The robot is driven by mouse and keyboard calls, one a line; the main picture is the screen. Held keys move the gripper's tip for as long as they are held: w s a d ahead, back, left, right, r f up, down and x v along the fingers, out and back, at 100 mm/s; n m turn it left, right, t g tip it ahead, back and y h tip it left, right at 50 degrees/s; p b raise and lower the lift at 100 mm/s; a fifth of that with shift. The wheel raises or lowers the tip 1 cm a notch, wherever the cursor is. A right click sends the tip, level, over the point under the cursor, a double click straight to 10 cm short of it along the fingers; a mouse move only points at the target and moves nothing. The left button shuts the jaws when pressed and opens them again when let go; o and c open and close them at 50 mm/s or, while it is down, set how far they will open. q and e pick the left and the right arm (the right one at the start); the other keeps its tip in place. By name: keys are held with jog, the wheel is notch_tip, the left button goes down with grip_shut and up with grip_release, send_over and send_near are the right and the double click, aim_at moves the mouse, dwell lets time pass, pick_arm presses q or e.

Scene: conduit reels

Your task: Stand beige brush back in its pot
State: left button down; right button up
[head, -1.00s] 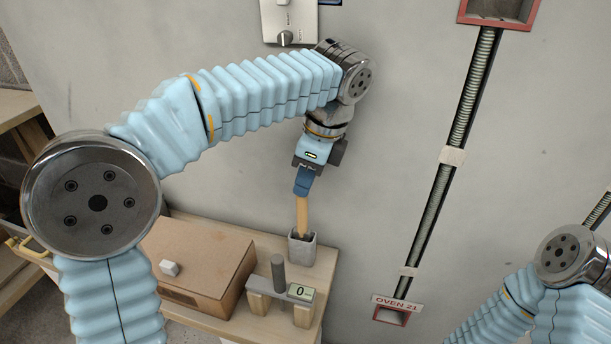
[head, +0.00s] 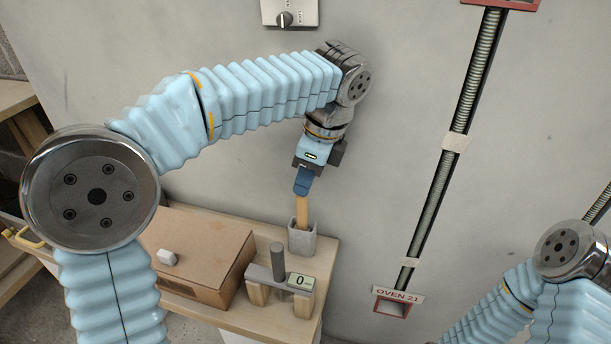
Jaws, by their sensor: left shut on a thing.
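The beige brush (head: 302,211) stands upright with its lower end inside the grey square pot (head: 302,240). The pot sits at the back right of the wooden table. My left gripper (head: 303,182) is above the pot, pointing down, shut on the top of the brush. The pot's walls hide the lower end of the brush, so I cannot tell whether it touches the bottom. My right arm shows at the lower right, but its gripper is out of view.
A cardboard box (head: 197,250) with a small white block (head: 168,258) on it stands left of the pot. A stand with a grey post (head: 278,262) and a display reading 0 (head: 300,281) is in front. A wall conduit ends at the "OVEN 21" box (head: 392,306) to the right.

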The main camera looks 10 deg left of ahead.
pick_arm(q)
jog(key=c, duration=1)
grip_release()
